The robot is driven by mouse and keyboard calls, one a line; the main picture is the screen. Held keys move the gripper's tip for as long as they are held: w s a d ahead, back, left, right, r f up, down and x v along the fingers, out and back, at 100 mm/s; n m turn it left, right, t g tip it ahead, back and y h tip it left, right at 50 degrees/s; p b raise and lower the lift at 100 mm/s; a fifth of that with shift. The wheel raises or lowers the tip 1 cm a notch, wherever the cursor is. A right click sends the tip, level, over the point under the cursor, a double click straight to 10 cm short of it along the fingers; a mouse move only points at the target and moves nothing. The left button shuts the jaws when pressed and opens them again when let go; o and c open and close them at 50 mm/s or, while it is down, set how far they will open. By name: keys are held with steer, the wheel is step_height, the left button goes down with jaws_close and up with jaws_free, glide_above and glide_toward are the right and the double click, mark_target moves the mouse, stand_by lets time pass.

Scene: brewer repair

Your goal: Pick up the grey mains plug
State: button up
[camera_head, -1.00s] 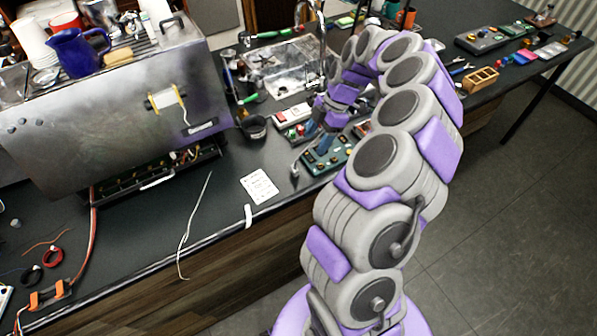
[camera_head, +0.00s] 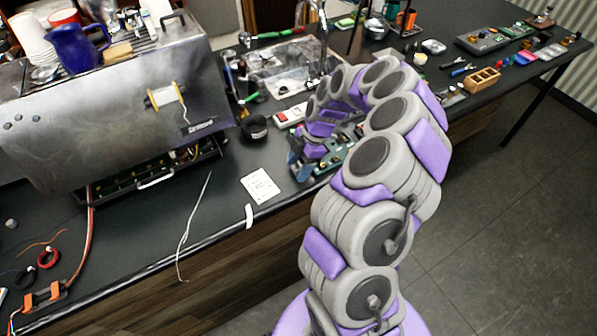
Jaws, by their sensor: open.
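My gripper (camera_head: 297,166) is low over the worktop, at the left end of a green board (camera_head: 327,168) near the front edge. Its dark blue fingers point down and left and are open. I cannot make out the grey mains plug now. The fingers cover the spot at the board's left end where a small grey piece showed earlier. Whether the fingers touch anything is too small to tell.
A steel brewer (camera_head: 110,110) stands on the left, with a small dark cup (camera_head: 254,127) beside it. A white printed card (camera_head: 260,185) and a loose pale wire (camera_head: 192,220) lie near the front edge. A red and white unit (camera_head: 290,115) is behind my gripper.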

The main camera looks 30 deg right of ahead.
steer(key=shift+a+r, duration=0.15)
steer(key=shift+a, duration=0.5)
steer(key=shift+c, duration=1.1)
steer(key=shift+d, duration=0.8)
steer(key=c, duration=0.5)
steer(key=shift+d, duration=0.2)
steer(key=shift+c, duration=1.2)
steer(key=shift+a, duration=0.25)
steer(key=shift+c, duration=0.8)
steer(key=shift+a, duration=0.5)
